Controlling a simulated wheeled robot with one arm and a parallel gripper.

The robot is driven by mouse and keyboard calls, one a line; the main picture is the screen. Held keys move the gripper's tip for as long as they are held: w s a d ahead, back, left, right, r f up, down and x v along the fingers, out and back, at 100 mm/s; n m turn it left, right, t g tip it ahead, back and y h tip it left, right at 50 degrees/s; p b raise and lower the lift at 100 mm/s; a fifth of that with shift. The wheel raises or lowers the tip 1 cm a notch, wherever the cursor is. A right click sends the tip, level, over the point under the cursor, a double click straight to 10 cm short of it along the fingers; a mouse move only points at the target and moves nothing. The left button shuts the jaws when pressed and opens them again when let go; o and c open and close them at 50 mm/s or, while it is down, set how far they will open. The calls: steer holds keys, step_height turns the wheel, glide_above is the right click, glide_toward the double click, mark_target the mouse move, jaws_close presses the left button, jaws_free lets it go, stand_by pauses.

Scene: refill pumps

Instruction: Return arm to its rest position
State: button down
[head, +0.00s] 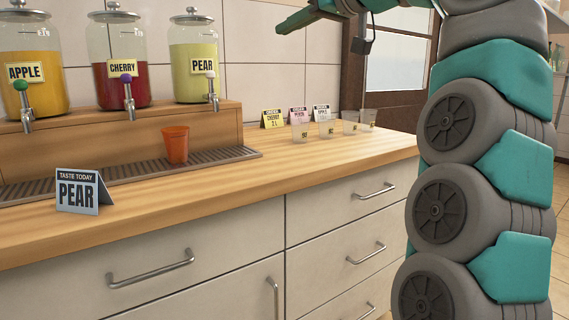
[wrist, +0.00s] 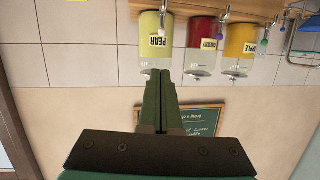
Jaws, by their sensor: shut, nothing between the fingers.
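My gripper (head: 290,23) is up at the top of the head view, pointing left, well above the counter and clear of everything. In the wrist view its two green fingers (wrist: 162,76) lie together with nothing between them. An orange cup (head: 176,145) stands upright on the drip tray (head: 211,158), below the pear jar (head: 194,70). The cherry jar (head: 120,84) and apple jar (head: 38,90) stand to the left on the wooden riser. The wrist view shows the jars upside down, including the pear jar (wrist: 156,38).
A "Taste today: Pear" sign (head: 79,192) stands at the counter's front left. Several clear cups (head: 300,132) and small cards, one yellow (head: 273,118), stand at the back right. The wooden counter (head: 240,190) is clear in front. A chalkboard (wrist: 196,121) hangs on the wall.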

steer(key=s+d+f+m+g+h, duration=0.1)
steer(key=s+f+m+g+h, duration=0.3)
steer(key=f, duration=1.1)
steer(key=s+f+g+h, duration=0.15)
steer(key=s+f, duration=0.55)
steer(key=f, duration=0.8)
steer(key=s+d+f+m+g+h, duration=0.1)
steer(key=s+d+f, duration=0.3)
steer(key=s+f, duration=0.5)
steer(key=s+d+f+m+g+h, duration=0.1)
steer(key=s+d+f+g, duration=0.3)
steer(key=s+f, duration=0.5)
steer(key=s+d+f+m+g+h, duration=0.2)
steer(key=s+d+f, duration=0.2)
steer(key=s+f, duration=0.5)
steer(key=shift+s+d+f+h, duration=0.3)
steer(key=shift+s+f+h, duration=0.1)
steer(key=shift+s, duration=0.15)
